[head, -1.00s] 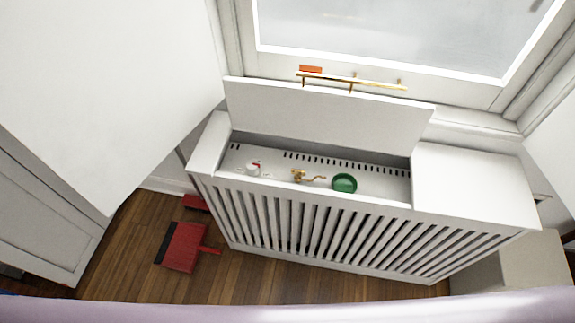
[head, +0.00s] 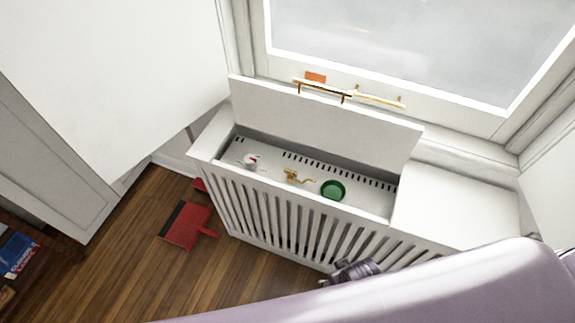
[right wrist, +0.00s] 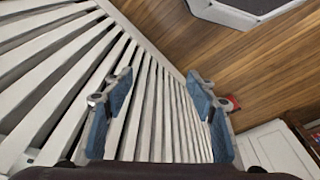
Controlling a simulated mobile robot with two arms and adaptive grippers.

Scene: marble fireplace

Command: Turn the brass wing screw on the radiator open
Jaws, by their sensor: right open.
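The brass wing screw (head: 293,176) sits inside the open top compartment of the white slatted radiator cover (head: 215,140), between a white-and-red knob (head: 250,160) and a round green dish-like piece (head: 333,190). My right gripper (head: 350,272) is low in front of the slats, below and apart from the screw, partly hidden by my lavender arm. In the right wrist view, its blue-padded fingers (right wrist: 160,85) are spread apart with nothing between them, facing the slats and floor. The screw is not in that view. My left gripper is in neither view.
A red dustpan (head: 185,227) lies on the wooden floor at left. The closed right part of the cover top (head: 455,205) is bare.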

